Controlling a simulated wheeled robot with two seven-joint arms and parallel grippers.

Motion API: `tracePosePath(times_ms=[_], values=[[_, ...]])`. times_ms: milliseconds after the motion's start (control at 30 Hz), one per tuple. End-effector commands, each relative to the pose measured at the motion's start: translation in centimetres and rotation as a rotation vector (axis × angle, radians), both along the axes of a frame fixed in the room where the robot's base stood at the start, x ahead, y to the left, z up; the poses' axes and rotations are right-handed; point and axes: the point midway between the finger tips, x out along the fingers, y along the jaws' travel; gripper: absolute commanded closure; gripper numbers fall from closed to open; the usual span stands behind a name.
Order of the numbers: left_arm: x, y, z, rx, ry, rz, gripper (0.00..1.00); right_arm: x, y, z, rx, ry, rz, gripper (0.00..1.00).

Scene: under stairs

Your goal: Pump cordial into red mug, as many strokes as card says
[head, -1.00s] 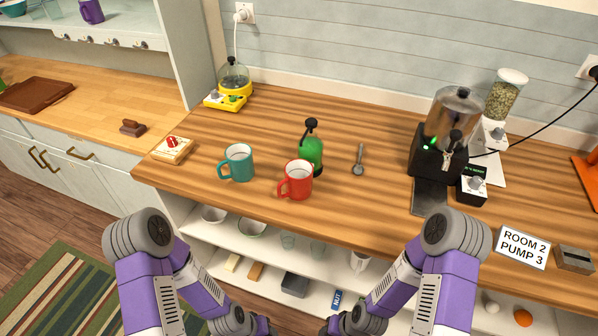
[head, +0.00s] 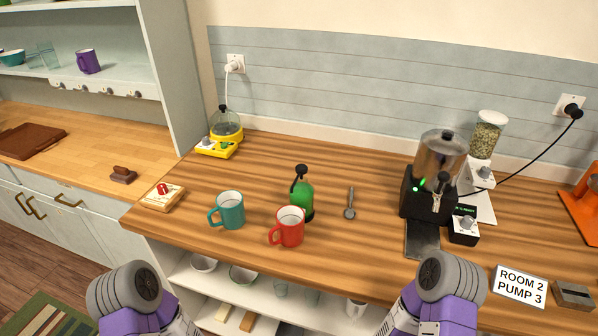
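The red mug (head: 289,228) stands upright on the wooden counter, open top up, handle to the left. The green pump bottle (head: 304,199) with a black pump head stands just behind it; the mug overlaps its lower part, and I cannot tell whether they touch. A white card (head: 520,286) at the right reads "ROOM 2 PUMP 3". A teal mug (head: 228,211) stands to the left of the red mug. Both my arms come up from the bottom edge, short of the counter items. Both grippers are below the picture and not visible.
A metal spoon (head: 350,203) lies right of the bottle. A black dispenser (head: 428,195) with a metal tank stands further right. A yellow-based glass appliance (head: 224,133) and a small box (head: 163,196) are at left. A grey block (head: 573,295) is beside the card.

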Motion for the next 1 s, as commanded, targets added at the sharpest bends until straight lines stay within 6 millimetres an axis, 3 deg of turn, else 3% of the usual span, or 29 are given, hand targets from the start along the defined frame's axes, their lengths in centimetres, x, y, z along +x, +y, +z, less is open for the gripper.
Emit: tracePosePath(times_ms=[33, 167, 1000], values=[[0.00, 0.00, 0.00, 0.000, 0.000, 0.000, 0.57, 0.00, 0.00, 0.00, 0.000, 0.000, 0.000, 0.83], [0.00, 0.00, 0.00, 0.000, 0.000, 0.000, 0.57, 0.00, 0.00, 0.00, 0.000, 0.000, 0.000, 1.00], [0.00, 0.00, 0.00, 0.000, 0.000, 0.000, 0.57, 0.00, 0.00, 0.00, 0.000, 0.000, 0.000, 1.00]])
